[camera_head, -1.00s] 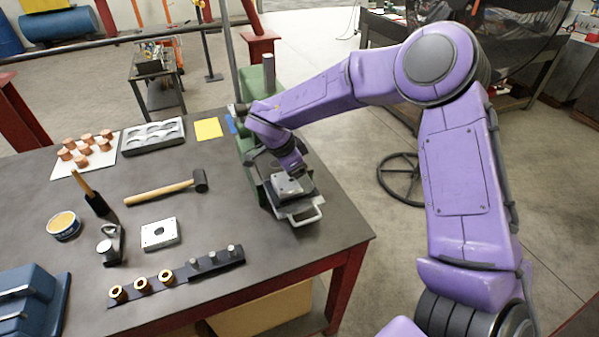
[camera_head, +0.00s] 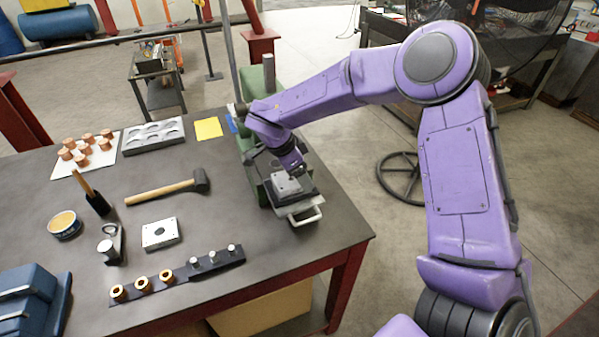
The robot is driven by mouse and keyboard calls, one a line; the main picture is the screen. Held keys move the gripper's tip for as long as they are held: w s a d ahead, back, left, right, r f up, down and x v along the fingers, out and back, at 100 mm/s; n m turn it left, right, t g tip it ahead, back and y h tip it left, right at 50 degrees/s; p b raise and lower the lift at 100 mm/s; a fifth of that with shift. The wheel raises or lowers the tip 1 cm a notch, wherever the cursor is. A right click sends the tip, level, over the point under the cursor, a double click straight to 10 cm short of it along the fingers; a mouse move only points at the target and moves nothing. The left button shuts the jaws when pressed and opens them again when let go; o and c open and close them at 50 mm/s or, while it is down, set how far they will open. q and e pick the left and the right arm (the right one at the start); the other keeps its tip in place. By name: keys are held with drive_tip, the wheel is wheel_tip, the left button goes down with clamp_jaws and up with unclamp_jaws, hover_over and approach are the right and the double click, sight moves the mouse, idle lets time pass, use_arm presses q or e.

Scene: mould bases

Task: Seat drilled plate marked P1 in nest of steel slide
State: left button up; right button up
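A light grey drilled plate (camera_head: 287,187) lies at the steel slide (camera_head: 301,209), which has a white pull handle (camera_head: 308,217) at its front. Whether the plate is fully down in the nest cannot be told. My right gripper (camera_head: 291,170) points down at the plate's back edge. Its fingers are too small and hidden to show whether they hold the plate. A second, paler plate (camera_head: 161,234) with a central hole lies flat on the table. No P1 mark is readable on either plate. My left gripper is not in view.
The slide belongs to a green press (camera_head: 250,150) at the table's right edge. A mallet (camera_head: 165,191), a bar with copper rings and steel pins (camera_head: 205,264), a can (camera_head: 63,224) and a grey tray (camera_head: 153,137) stand left. Bare table lies between mallet and press.

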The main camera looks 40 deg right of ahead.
drive_tip(key=shift+f, duration=0.55)
drive_tip(key=shift+r, duration=0.1)
drive_tip(key=shift+r+p, duration=0.55)
drive_tip(key=shift+p, duration=0.3)
drive_tip(key=shift+f, duration=0.65)
idle(0.8)
drive_tip(key=shift+r, duration=0.1)
drive_tip(key=shift+r+p, duration=0.55)
drive_tip(key=shift+p, duration=0.2)
